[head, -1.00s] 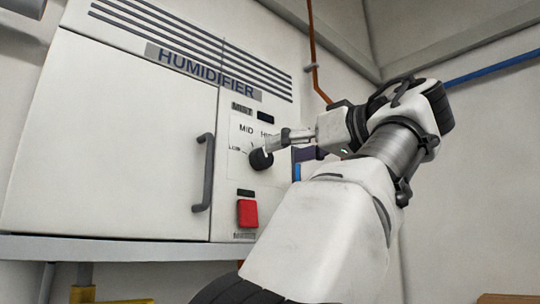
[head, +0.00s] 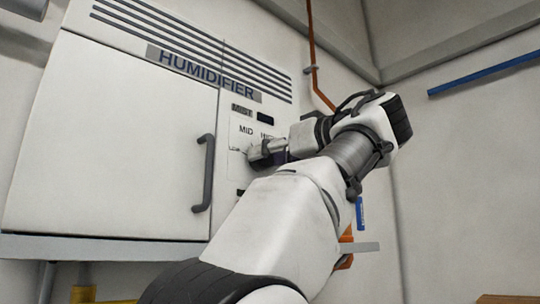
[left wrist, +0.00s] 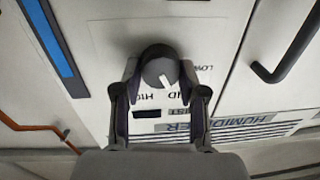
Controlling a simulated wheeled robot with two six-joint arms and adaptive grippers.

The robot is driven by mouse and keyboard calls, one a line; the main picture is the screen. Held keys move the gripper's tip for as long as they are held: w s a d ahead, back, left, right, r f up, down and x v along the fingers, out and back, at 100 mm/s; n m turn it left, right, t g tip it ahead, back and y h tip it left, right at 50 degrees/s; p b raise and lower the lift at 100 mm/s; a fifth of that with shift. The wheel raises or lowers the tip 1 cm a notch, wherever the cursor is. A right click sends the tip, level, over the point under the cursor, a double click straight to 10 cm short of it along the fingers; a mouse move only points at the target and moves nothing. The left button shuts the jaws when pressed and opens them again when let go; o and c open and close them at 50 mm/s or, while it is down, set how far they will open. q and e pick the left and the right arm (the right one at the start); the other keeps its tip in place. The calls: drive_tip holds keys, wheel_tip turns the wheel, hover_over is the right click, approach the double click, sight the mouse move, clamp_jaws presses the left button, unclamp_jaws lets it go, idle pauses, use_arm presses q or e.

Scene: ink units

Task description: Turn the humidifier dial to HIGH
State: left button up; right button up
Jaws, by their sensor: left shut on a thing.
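The white humidifier cabinet (head: 110,140) stands on the left of the head view, with its printed panel at the right side. My left gripper (left wrist: 160,78) is shut on the dark round dial (left wrist: 157,62), one finger on each side. The dial's white pointer mark points down and right in the left wrist view, roughly toward the MID label (left wrist: 175,97). The LOW label (left wrist: 204,67) and part of the HIGH label also show there. In the head view my left gripper (head: 264,152) hides most of the dial. My right gripper is not in view.
A grey door handle (head: 204,172) sticks out left of the panel. An orange pipe (head: 314,60) runs down the wall and a blue bar (head: 483,72) is on the right. My left arm covers the panel's lower part.

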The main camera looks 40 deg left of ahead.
use_arm(q)
drive_tip(key=shift+m+t+y+p, duration=0.3)
drive_tip(key=shift+m+p, duration=0.6)
drive_tip(key=shift+m, duration=4.2)
drive_tip(key=shift+f, duration=0.1)
drive_tip(key=o, duration=1.1)
drive_tip(key=shift+w, duration=0.1)
drive_tip(key=shift+o, duration=0.2)
drive_tip(key=shift+a, duration=0.2)
